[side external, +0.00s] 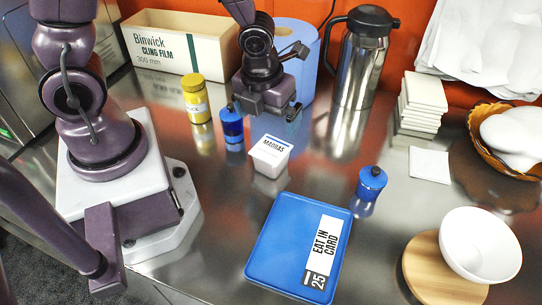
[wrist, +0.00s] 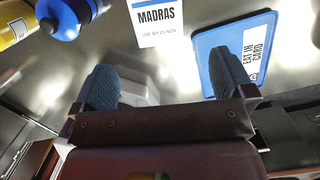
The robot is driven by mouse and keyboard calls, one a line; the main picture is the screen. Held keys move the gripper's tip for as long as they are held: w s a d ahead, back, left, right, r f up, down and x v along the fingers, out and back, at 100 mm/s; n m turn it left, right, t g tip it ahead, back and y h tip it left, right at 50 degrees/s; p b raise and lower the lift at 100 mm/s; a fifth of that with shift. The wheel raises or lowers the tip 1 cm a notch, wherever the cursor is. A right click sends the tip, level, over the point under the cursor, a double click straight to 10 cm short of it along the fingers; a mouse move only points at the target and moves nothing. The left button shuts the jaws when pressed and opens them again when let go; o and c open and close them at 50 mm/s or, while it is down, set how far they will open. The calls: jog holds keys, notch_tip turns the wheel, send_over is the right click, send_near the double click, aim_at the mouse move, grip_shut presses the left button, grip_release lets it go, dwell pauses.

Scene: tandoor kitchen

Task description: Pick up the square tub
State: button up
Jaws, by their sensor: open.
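The square tub (side external: 270,157) is small and white, with a white and blue label reading MADRAS. It stands upright on the steel counter near the middle of the side view. In the wrist view its label (wrist: 158,24) shows at the top, beyond my fingers. A pale shape between the fingers there is too unclear to tell. My gripper (side external: 273,108) is above the counter, behind and higher than the tub in the side view, apart from it. In the wrist view my gripper (wrist: 165,85) has its two dark fingers spread wide, with nothing held.
A blue card tray (side external: 299,250) lies in front, and another blue bottle (side external: 371,184) stands right. A steel jug (side external: 361,62) and blue roll (side external: 297,50) are behind.

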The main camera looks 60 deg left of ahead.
aim_at(271, 148)
jog(key=f, duration=0.4)
jog(key=w+a+f, duration=0.1)
jog(key=f, duration=0.7)
jog(key=shift+w+a+f, duration=0.15)
jog(key=shift+w+f, duration=0.1)
jog(key=shift+f, duration=0.15)
jog(key=c, duration=1)
jog(key=shift+r, duration=0.15)
